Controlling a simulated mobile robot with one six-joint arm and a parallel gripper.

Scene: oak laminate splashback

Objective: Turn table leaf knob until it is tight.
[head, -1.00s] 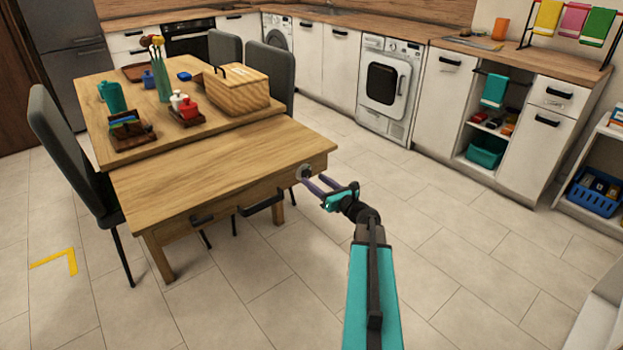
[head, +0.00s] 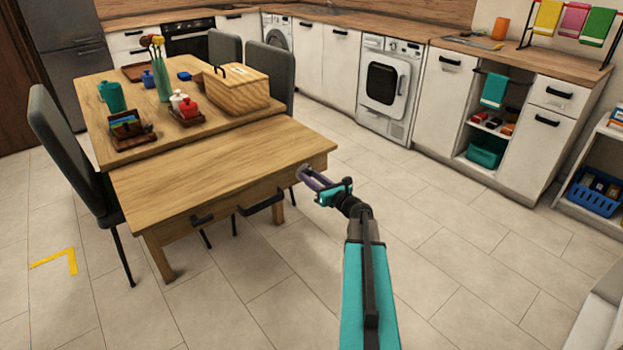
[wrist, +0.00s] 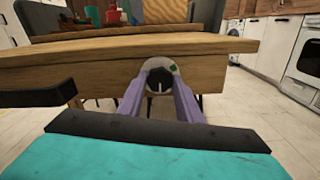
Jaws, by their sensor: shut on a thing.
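The table leaf (head: 215,165) extends from the front of the wooden table. The leaf knob sits on its front edge near the right corner. In the wrist view the knob (wrist: 159,78) is a dark round piece within a pale grey ring with a small green mark at its upper right. My gripper (head: 304,173) is at the knob, and it also shows in the wrist view (wrist: 160,80). Its two purple fingers are shut on the knob from both sides. The fingers hide the knob's sides, and the head view shows little of it.
Dark handles (head: 262,202) stick out from the leaf's front, left of the knob. A grey chair (head: 75,160) stands at the table's left. A wooden box (head: 237,87) and several small items stand on the tabletop. The floor (head: 460,240) to the right is clear.

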